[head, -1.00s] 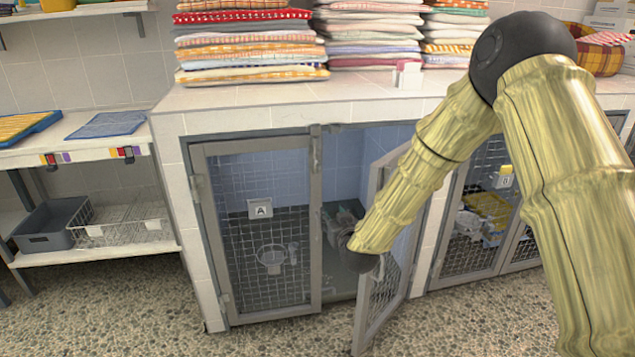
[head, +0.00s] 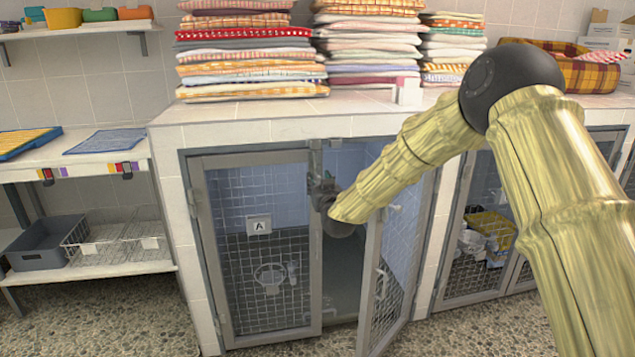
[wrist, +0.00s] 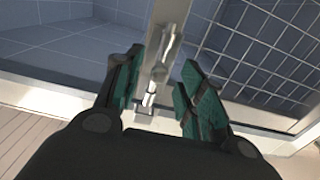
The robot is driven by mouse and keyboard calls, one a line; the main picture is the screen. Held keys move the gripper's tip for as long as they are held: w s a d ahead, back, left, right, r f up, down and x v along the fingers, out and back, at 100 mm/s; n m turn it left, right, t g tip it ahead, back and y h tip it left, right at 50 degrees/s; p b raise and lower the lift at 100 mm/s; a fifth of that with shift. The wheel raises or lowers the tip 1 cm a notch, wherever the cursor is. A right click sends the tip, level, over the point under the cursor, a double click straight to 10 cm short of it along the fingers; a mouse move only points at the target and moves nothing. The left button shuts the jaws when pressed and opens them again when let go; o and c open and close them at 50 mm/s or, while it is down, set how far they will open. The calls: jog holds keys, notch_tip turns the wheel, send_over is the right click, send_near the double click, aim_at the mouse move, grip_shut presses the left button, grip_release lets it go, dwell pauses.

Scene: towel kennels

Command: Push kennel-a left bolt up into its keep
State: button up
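Kennel A's left door (head: 258,245) is a grey frame with wire mesh and a label A, standing shut. Its bolt (wrist: 150,92) is bright metal on the door's grey upright. In the head view my gripper (head: 322,188) is at the upper part of that upright and hides most of the bolt. In the wrist view my gripper (wrist: 162,62) is open, its two green-padded fingers on either side of the upright and bolt hardware. I cannot tell whether either finger touches it. The keep (head: 316,146) appears to be at the top frame; whether the bolt sits in it is unclear.
Kennel A's right door (head: 373,290) stands swung outward, close to my forearm. Towel stacks (head: 250,60) and a small white block (head: 408,91) are on the tiled top. Another kennel (head: 480,240) is to the right, shelves to the left. The floor in front is clear.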

aim_at(317, 174)
jog(key=shift+x, duration=1.15)
grip_shut()
